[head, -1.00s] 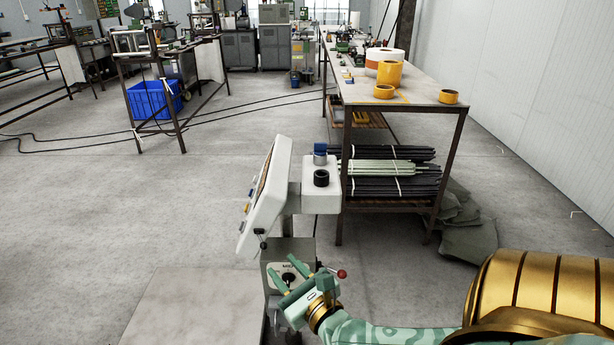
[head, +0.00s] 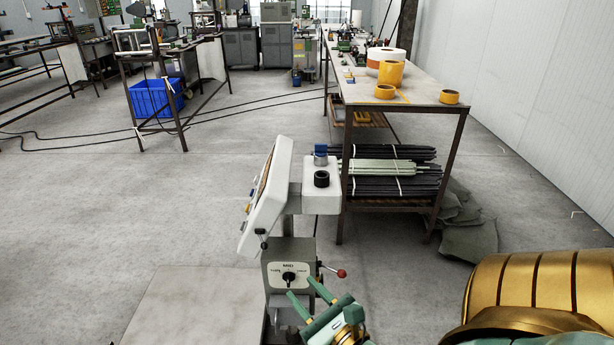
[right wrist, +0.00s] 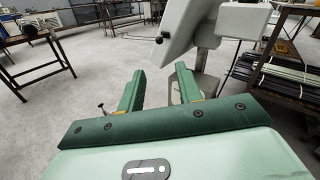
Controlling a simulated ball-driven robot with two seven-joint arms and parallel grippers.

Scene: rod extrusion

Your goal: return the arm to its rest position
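My right gripper (head: 304,293) is low in the head view, in front of the control panel of a white and grey machine (head: 290,268). Its two green fingers are apart with nothing between them; they also show open in the right wrist view (right wrist: 158,88). The machine has a black rotary knob (head: 289,278) on a white plate and a lever with a red ball (head: 341,273) at its right. The fingertips appear just below and beside the knob; I cannot tell if they touch anything. My left gripper is not in the head view.
A tall workbench (head: 440,104) with tape rolls on top and bundled rods (head: 390,187) on its lower shelf stands behind the machine. A pale flat surface (head: 195,305) lies left of the machine. A blue crate (head: 155,98) sits farther back. The floor at left is open.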

